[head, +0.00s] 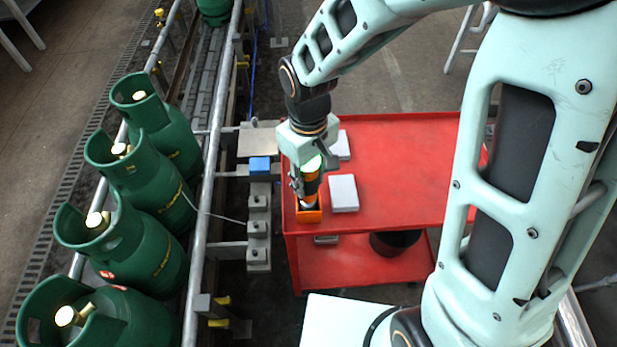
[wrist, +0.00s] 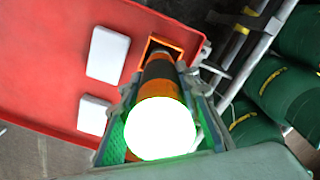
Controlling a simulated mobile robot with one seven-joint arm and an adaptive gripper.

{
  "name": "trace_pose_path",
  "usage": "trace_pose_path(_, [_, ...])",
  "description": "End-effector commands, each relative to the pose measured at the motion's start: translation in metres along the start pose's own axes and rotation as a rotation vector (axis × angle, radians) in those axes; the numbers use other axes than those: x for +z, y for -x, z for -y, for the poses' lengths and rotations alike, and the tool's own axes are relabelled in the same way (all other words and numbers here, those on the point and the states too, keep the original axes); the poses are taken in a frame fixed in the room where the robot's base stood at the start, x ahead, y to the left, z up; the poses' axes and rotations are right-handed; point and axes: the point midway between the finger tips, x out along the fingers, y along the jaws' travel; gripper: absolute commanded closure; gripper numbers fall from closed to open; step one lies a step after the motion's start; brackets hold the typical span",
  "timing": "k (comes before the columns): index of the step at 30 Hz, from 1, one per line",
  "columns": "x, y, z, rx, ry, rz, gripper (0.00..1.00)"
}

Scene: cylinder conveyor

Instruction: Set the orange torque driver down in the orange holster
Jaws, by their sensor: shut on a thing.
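The orange torque driver (head: 311,183) is upright in my gripper (head: 304,188), which is shut on it. In the head view it stands directly above the orange holster (head: 309,215) at the left front corner of the red cart. In the wrist view the driver (wrist: 158,90) shows its bright white, glowing top end and an orange and black body between the jaws (wrist: 160,115). The holster (wrist: 165,45) shows as an orange square rim around or just beyond the driver's far end. I cannot tell how deep the driver's lower end sits in the holster.
The red cart (head: 400,150) holds a white box (head: 343,193) right of the holster and another white box (head: 341,145) farther back. Left of the cart, a metal rail (head: 212,160) runs along the conveyor with several green gas cylinders (head: 152,190). The cart's right side is mostly clear.

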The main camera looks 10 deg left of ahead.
Motion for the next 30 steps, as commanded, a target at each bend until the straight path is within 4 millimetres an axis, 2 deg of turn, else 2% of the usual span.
trace_pose_path(21, [0.0,-0.03,0.0,0.0,0.0,-0.001,1.0])
trace_pose_path(30, [-0.001,-0.031,0.0,0.0,0.0,-0.001,1.0])
